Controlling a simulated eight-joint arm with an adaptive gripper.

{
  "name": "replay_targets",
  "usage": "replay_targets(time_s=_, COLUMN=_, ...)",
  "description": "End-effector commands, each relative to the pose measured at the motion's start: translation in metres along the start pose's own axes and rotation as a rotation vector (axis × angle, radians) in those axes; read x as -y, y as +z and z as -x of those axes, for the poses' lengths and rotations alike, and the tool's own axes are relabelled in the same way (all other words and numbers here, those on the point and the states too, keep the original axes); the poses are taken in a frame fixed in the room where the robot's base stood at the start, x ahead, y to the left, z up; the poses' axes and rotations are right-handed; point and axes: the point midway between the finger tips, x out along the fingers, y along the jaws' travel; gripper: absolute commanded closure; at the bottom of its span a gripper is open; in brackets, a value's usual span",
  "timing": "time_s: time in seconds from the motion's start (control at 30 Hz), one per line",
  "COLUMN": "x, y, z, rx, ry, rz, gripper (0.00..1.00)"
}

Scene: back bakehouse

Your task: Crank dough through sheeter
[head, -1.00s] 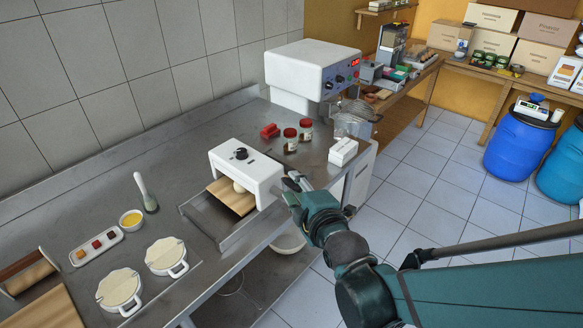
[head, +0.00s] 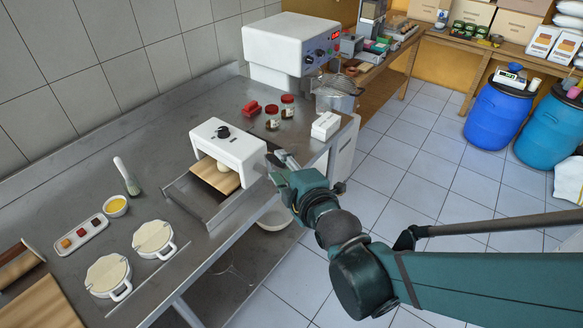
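The dough sheeter (head: 229,147) is a white box with a black knob on top, standing on the steel bench. A small pale lump of dough (head: 224,167) sits at its front opening, on a wooden board (head: 213,179). My gripper (head: 276,168) is at the sheeter's right side, by the bench's front edge. A grey metal piece (head: 286,158) shows beside the gripper; I cannot tell if it is the crank. The fingers are small and partly hidden by my wrist, so their opening and any hold are unclear.
Jars (head: 272,118), a white box (head: 325,125) and a white machine (head: 291,48) stand behind. Floor (head: 425,165) is clear to the right.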

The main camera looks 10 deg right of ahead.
Motion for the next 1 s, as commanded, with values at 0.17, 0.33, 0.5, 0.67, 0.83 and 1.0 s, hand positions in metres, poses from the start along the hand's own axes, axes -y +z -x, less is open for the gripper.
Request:
replay_targets(time_s=0.17, x=0.000, y=0.000, z=0.010, rx=0.000, ry=0.000, rz=0.000, gripper=0.67)
replay_targets(time_s=0.33, x=0.001, y=0.000, z=0.020, rx=0.000, ry=0.000, rz=0.000, gripper=0.67)
replay_targets(time_s=0.5, x=0.000, y=0.000, z=0.029, rx=0.000, ry=-0.001, rz=0.000, gripper=0.67)
replay_targets(time_s=0.67, x=0.000, y=0.000, z=0.036, rx=0.000, ry=-0.001, rz=0.000, gripper=0.67)
replay_targets(time_s=0.83, x=0.001, y=0.000, z=0.045, rx=0.000, ry=-0.001, rz=0.000, gripper=0.67)
replay_targets(time_s=1.0, x=0.001, y=0.000, z=0.053, rx=0.000, ry=-0.001, rz=0.000, gripper=0.67)
